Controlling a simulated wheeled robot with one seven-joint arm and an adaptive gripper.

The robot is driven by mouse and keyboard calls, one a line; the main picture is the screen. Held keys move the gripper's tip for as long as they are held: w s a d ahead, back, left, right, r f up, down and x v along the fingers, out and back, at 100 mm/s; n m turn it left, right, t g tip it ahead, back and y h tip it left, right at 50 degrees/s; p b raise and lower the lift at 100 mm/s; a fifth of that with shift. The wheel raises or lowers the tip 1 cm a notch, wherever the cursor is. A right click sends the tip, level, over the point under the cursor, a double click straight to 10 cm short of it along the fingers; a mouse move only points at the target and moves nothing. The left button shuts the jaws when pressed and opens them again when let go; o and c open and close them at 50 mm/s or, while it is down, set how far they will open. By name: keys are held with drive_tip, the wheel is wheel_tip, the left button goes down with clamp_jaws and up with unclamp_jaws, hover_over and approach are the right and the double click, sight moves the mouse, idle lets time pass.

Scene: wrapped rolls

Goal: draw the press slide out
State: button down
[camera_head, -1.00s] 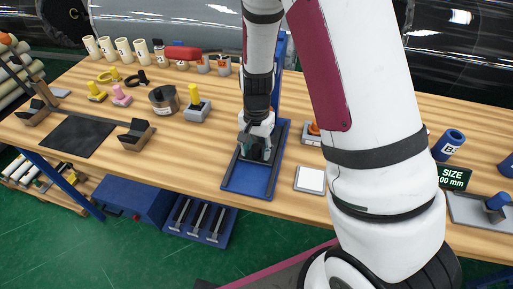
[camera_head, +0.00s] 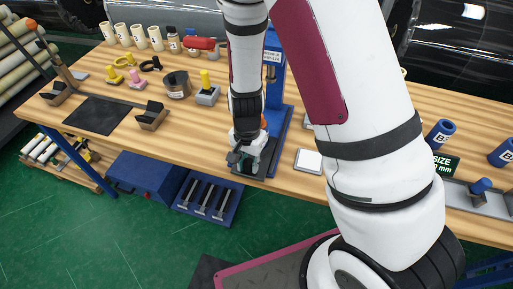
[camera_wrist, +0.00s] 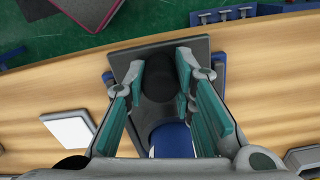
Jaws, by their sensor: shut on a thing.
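The press is a blue frame (camera_head: 275,72) with a blue base (camera_head: 284,138), standing on the wooden bench behind and beside my arm. Its slide is a dark grey plate that sticks out at the front of the base, near the bench edge; it shows in the wrist view (camera_wrist: 124,68). A dark round knob (camera_wrist: 158,82) stands on the plate. My gripper (camera_head: 247,160) is low over the slide, and its teal-padded fingers (camera_wrist: 160,72) are shut on the knob from both sides. My arm hides part of the press.
A white square plate (camera_head: 308,161) lies right of the press. A blue rack (camera_head: 208,201) is below the bench front.

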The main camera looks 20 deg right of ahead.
drive_tip(key=shift+s+a, duration=0.2)
drive_tip(key=shift+s, duration=0.05)
drive_tip(key=c, duration=1.3)
unclamp_jaws()
drive_tip(key=shift+a, duration=0.1)
drive_tip(key=shift+w+r, duration=0.1)
drive_tip(key=shift+r, duration=0.4)
wheel_tip(320, 180, up, 11)
drive_tip(key=shift+r, duration=0.1)
